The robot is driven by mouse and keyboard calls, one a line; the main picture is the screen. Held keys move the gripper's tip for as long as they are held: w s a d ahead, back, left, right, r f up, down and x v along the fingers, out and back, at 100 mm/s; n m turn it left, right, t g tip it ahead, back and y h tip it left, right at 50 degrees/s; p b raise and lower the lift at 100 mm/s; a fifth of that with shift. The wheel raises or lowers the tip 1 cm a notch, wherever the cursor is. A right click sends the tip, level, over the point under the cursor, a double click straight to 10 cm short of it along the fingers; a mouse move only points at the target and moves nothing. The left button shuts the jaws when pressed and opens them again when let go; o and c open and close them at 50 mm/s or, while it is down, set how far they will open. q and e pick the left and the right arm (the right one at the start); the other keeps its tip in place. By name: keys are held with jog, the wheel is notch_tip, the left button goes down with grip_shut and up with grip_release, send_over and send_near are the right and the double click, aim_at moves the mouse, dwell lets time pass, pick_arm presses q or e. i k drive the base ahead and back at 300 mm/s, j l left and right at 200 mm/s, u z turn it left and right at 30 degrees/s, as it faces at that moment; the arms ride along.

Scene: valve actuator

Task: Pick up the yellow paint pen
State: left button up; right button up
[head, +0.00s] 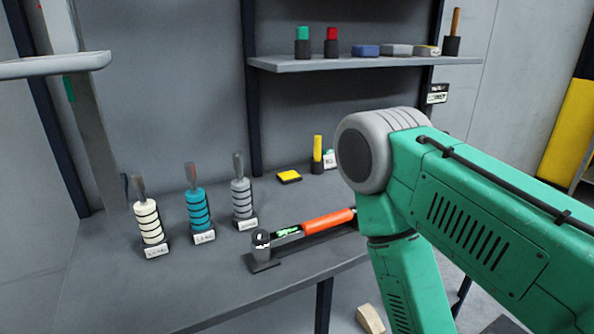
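A yellow upright pen (317,147), which looks like the yellow paint pen, stands in a small black holder (317,168) near the back of the grey workbench (110,290). It is just left of my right arm's grey joint, with a small white label beside it. My green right arm comes in from the right and bends down out of the bottom of the picture. Its gripper is out of view. My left gripper is not in view either.
A yellow-and-black pad (289,177) lies left of the pen. White (148,222), teal (197,210) and grey (242,200) ringed tools stand in labelled bases. An orange-handled tool (328,221) rests along the front. A shelf (350,63) with small items hangs above.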

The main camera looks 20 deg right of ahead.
aim_at(317, 139)
jog(key=k+l+u, duration=0.15)
jog(key=l, duration=0.25)
jog(key=l+u, duration=0.15)
jog(key=l, duration=0.25)
jog(key=k+l+u, duration=0.15)
jog(key=l, duration=0.2)
jog(key=k+l+u, duration=0.15)
jog(key=l, duration=0.2)
